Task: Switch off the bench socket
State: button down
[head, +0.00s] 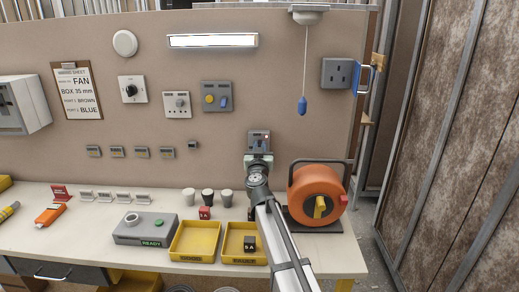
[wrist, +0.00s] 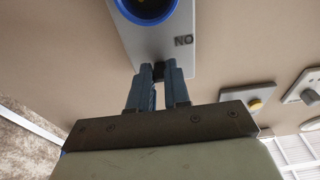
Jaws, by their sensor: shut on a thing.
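The bench socket (head: 259,137) is a small grey plate on the wall above the bench, its lower part hidden behind my gripper (head: 258,157). In the wrist view, the plate (wrist: 178,47) shows a round blue-rimmed socket face (wrist: 150,8), cut off by the top edge. A small black switch piece (wrist: 159,72) sits at the plate's edge, between my fingertips. The view looks upside down, so the dark letters beside it, seen as "NO", may be "ON". My gripper (wrist: 159,74) is shut on the black piece, which the fingers mostly hide.
An orange cable reel (head: 318,194) stands on the bench right of my arm. Yellow trays (head: 195,258) and several cups are in front of and left of it. Other wall switches (head: 216,96) and a grey socket (head: 337,74) are above. A blue pull-cord handle (head: 302,106) hangs above right.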

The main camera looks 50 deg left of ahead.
jog(key=shift+w+d, duration=0.1)
jog(key=c, duration=1.1)
grip_release()
jog(key=v, duration=1.4)
jog(key=shift+f, duration=0.1)
